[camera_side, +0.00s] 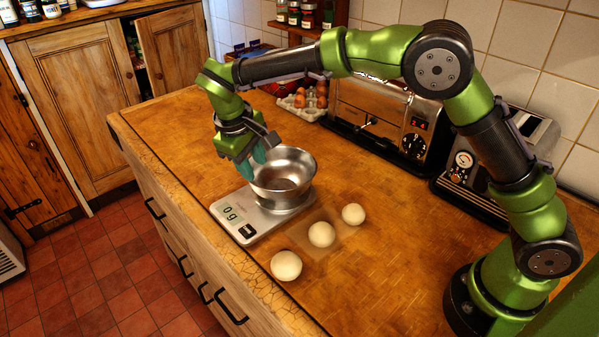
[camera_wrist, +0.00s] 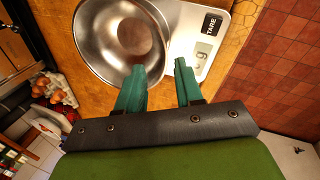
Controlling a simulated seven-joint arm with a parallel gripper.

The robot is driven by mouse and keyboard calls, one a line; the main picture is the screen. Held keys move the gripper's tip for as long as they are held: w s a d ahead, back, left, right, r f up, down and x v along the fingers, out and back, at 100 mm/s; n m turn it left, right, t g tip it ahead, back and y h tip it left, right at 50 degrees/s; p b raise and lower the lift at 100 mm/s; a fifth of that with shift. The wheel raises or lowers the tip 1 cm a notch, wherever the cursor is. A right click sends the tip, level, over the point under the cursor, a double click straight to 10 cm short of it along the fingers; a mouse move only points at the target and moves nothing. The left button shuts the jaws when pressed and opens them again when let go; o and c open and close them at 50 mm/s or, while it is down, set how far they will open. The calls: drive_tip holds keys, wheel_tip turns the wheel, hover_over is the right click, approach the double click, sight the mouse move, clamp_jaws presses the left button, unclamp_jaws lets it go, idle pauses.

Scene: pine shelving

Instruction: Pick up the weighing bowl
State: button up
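The weighing bowl (camera_side: 290,185) is a shiny steel bowl, upright and empty, on a white kitchen scale (camera_side: 245,230) whose display reads 0 g. My gripper (camera_side: 253,164) is at the bowl's left rim, its teal fingers pointing down. In the wrist view my gripper (camera_wrist: 160,68) is open, its fingers apart. One finger overlaps the inside of the bowl (camera_wrist: 100,40); the other is over the scale (camera_wrist: 212,22), outside the rim. The rim runs between them. I cannot tell whether either finger touches it.
Three pale dough balls, left (camera_side: 286,266), middle (camera_side: 322,234) and right (camera_side: 353,214), lie in front of the scale on the wooden worktop (camera_side: 400,275). An egg carton (camera_side: 300,108), a toaster (camera_side: 385,115) and a coffee machine (camera_side: 475,180) stand along the wall. The worktop's left edge is close to the scale.

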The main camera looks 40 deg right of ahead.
sight(261, 189)
drive_tip(key=x, duration=0.9)
drive_tip(key=shift+a+f, duration=0.1)
drive_tip(key=shift+f, duration=0.2)
clamp_jaws()
drive_tip(key=shift+r, duration=0.1)
